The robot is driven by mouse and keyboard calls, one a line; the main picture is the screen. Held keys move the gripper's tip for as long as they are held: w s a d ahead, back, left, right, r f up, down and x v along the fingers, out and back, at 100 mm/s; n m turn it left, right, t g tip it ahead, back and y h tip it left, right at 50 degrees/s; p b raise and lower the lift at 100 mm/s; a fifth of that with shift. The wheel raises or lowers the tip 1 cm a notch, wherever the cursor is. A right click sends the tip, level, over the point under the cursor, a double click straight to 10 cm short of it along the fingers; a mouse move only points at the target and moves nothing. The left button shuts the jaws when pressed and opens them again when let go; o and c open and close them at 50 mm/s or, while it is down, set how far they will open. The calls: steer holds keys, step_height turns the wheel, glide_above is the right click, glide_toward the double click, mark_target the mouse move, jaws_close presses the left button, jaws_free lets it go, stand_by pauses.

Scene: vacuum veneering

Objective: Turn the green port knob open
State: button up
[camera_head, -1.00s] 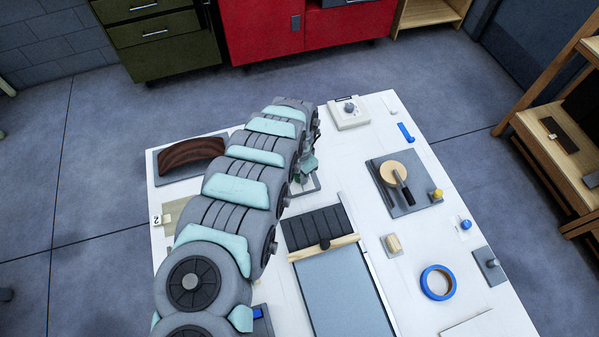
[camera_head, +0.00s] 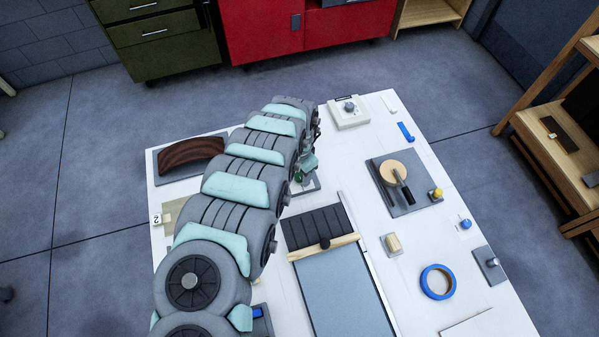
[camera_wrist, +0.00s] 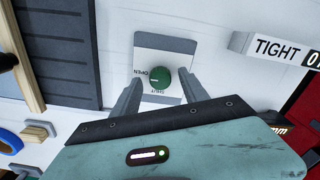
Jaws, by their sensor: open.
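The green port knob (camera_wrist: 160,79) is a round dial on a light grey plate (camera_wrist: 165,43) in the wrist view. The plate carries an OPEN label on the knob's left and a second label, likely SHUT, below it. A pale pointer mark on the knob faces roughly left. My gripper (camera_wrist: 160,76) is open, with one grey finger on each side of the knob. Gaps seem to show between fingers and knob, but I cannot tell contact for sure. In the head view my arm mostly hides the knob; part of its plate (camera_head: 318,186) shows.
A dark slatted panel with a wooden bar (camera_head: 346,243) lies close by. A white block marked TIGHT (camera_wrist: 275,47) stands right of the knob in the wrist view. A white box with a grey knob (camera_head: 349,113) sits at the table's back.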

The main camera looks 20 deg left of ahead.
mark_target(300, 175)
step_height(300, 175, up, 11)
steer(key=shift+f, duration=0.2)
stand_by(0.4)
stand_by(0.4)
